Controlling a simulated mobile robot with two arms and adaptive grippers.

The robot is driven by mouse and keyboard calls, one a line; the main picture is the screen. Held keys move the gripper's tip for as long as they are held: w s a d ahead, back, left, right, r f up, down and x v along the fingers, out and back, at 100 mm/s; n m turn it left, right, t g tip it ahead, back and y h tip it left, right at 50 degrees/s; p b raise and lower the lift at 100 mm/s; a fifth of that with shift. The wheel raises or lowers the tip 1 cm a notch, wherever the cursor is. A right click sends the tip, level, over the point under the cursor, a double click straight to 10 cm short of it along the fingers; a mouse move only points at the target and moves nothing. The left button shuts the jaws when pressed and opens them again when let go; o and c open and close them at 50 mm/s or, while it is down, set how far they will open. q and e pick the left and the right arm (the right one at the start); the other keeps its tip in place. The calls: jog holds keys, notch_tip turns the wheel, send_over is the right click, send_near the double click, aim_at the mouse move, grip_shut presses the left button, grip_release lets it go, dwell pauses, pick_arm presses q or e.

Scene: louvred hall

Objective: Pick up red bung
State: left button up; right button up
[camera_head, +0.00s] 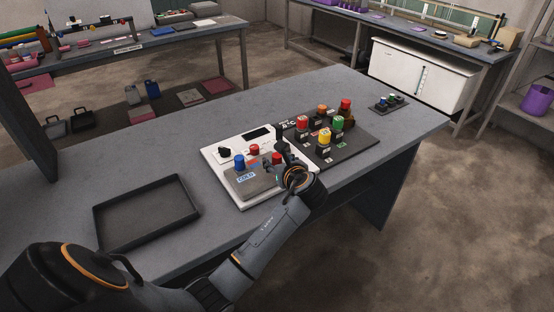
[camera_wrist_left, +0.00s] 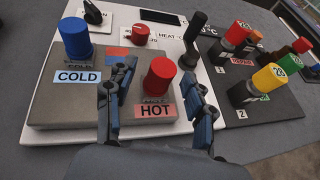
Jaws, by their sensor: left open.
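The red bung (camera_wrist_left: 159,78) stands upright on a grey block (camera_wrist_left: 75,112) behind a pink HOT label (camera_wrist_left: 155,111). It also shows in the head view (camera_head: 277,158). My left gripper (camera_wrist_left: 159,70) is open, with one blue-padded finger on each side of the red bung in the wrist view. I see a gap on both sides, and whether the fingers are down at its height I cannot tell. In the head view my left gripper (camera_head: 286,161) is partly hidden by its own wrist. A blue bung (camera_wrist_left: 75,38) stands at the COLD label (camera_wrist_left: 78,77).
The block sits on a white panel (camera_head: 211,155) with a red knob (camera_wrist_left: 140,34) and a black lever (camera_wrist_left: 195,40). A dark board (camera_head: 361,141) with several coloured capped pieces lies to the right. An empty black tray (camera_head: 147,242) lies left. The bench (camera_head: 110,160) is clear between.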

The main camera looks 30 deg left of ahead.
pick_arm(q)
jog(key=shift+x, duration=1)
jog(key=shift+d, duration=0.1)
jog(key=shift+r, duration=0.1)
jog(key=shift+c, duration=0.4)
grip_shut()
jog(key=shift+r, duration=0.7)
jog(key=s+d+r, duration=0.5)
jog(key=s+r, duration=0.6)
jog(key=s, duration=0.2)
jog(key=shift+r+b, duration=0.3)
